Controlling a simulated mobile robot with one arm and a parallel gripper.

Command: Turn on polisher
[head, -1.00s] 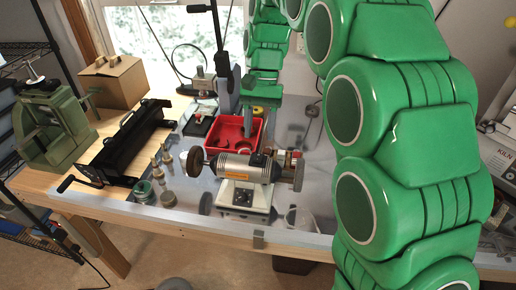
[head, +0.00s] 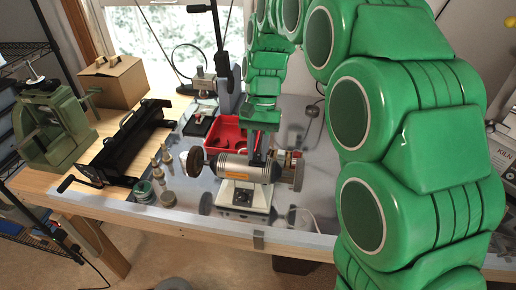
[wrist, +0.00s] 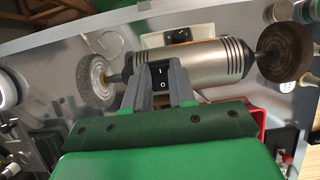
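The polisher (head: 240,168) is a silver motor with a wheel on each end, on a white base (head: 244,195) near the table's front edge. In the wrist view its silver body (wrist: 208,62) runs across the upper middle. A black rocker switch (wrist: 161,78) with white marks shows on the side of the motor facing my gripper. My gripper (wrist: 160,68) has its two grey fingers apart, one on each side of the switch, with nothing held. In the head view my gripper (head: 262,150) is just behind the motor; its fingertips are partly hidden there. I cannot tell whether they touch the motor.
A red tray (head: 222,136) sits behind the polisher. A bench tool with a lever (head: 202,120) stands at the back. The metal tabletop right of the polisher is partly clear.

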